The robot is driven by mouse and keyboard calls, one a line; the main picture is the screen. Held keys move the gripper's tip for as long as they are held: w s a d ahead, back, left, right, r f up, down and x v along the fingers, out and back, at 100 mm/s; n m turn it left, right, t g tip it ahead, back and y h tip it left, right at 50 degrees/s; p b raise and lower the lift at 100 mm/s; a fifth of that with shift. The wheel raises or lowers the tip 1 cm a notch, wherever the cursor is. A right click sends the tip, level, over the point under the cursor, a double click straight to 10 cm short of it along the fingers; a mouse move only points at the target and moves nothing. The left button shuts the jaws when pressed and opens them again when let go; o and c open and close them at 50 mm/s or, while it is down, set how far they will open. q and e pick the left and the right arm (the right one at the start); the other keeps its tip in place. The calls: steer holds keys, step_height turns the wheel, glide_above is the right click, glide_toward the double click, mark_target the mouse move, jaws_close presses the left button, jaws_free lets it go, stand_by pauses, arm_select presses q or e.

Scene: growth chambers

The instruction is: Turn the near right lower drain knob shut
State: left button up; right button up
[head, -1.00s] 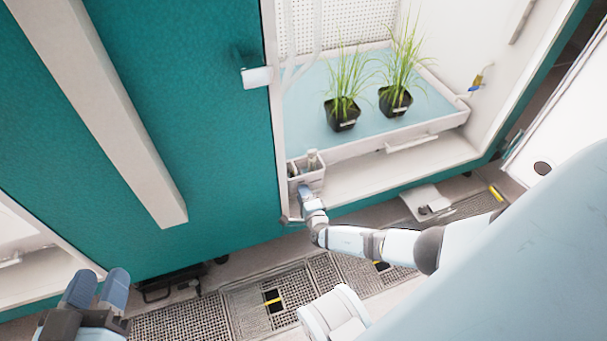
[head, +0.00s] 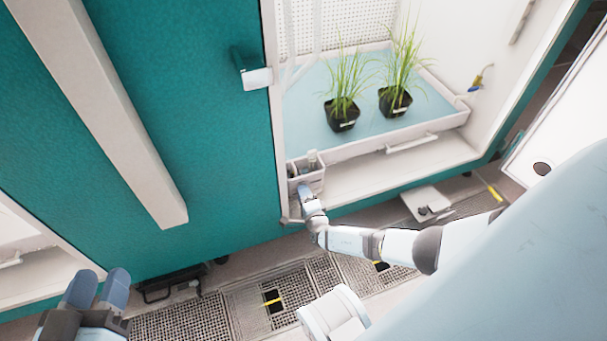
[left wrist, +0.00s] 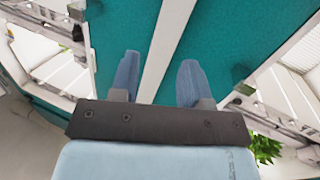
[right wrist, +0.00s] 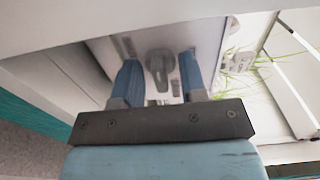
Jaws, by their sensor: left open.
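A grey knob (right wrist: 158,66) with a raised grip bar sits on a pale panel in the right wrist view. My right gripper (right wrist: 156,75) is open, its blue fingers apart on either side of the knob. I cannot tell whether they touch it. In the head view my right gripper (head: 304,188) is at the front of a small white bin (head: 312,176) at the chamber's front left corner. The knob is hidden there. My left gripper (head: 97,287) is open and empty at the lower left, away from the bin. Its fingers also show apart in the left wrist view (left wrist: 158,82).
Two potted grass plants (head: 342,124) stand on the blue tray (head: 440,103) in the open chamber. A white box (head: 427,202) sits low beside the floor grating (head: 240,310).

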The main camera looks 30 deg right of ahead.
steer(key=shift+s+a, duration=0.1)
steer(key=shift+s, duration=0.2)
arm_select(q)
steer(key=shift+n+t, duration=0.6)
steer(key=shift+n, duration=0.2)
steer(key=r+p, duration=0.2)
steer(key=s+r+p, duration=0.1)
steer(key=r+p, duration=0.1)
steer(key=p, duration=0.1)
steer(key=shift+d+r, duration=0.15)
steer(key=shift+r, duration=0.05)
arm_select(e)
steer(key=v, duration=1.3)
steer(key=shift+s, duration=0.1)
steer(key=shift+f, duration=0.1)
